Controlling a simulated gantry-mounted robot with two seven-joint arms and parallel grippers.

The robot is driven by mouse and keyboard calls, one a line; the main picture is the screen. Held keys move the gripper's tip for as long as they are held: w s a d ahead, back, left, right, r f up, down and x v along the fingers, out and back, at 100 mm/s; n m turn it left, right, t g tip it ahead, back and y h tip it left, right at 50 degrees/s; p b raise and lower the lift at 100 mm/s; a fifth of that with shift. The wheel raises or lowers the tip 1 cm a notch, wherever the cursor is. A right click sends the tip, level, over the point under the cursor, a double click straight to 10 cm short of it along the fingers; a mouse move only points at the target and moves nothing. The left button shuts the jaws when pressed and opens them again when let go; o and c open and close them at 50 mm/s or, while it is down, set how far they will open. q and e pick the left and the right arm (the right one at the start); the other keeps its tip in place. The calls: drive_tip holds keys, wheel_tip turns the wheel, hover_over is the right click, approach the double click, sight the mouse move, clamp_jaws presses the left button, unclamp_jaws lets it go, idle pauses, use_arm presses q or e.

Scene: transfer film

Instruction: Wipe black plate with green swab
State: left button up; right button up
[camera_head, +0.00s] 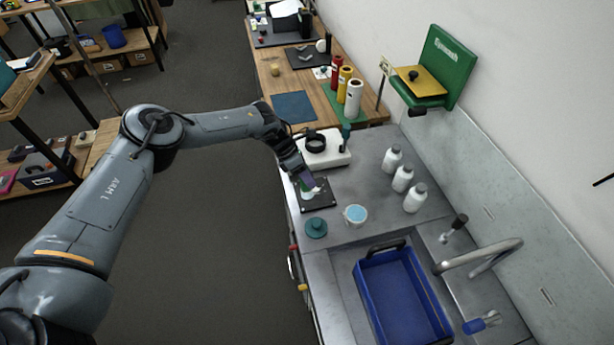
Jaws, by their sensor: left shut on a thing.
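The black plate (325,200) lies on the grey counter near its left edge, in front of the white device. My left gripper (309,184) reaches down over the plate's far left part, with its fingers pointing at it. It is shut on a small green and white thing, which looks like the green swab (306,193). The swab sits at the fingertips, over or against the plate; I cannot tell whether it touches. The fingers hide part of the swab and plate. My right gripper is not in view.
A teal round lid (316,228) and a cup with blue content (355,214) stand close in front of the plate. The white device (332,158) is behind. Several white bottles (403,178) stand to the right. A blue basket (400,295) sits in the sink.

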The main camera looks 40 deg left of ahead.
use_arm(q)
drive_tip(key=shift+r+p, duration=1.35)
drive_tip(key=shift+r, duration=0.4)
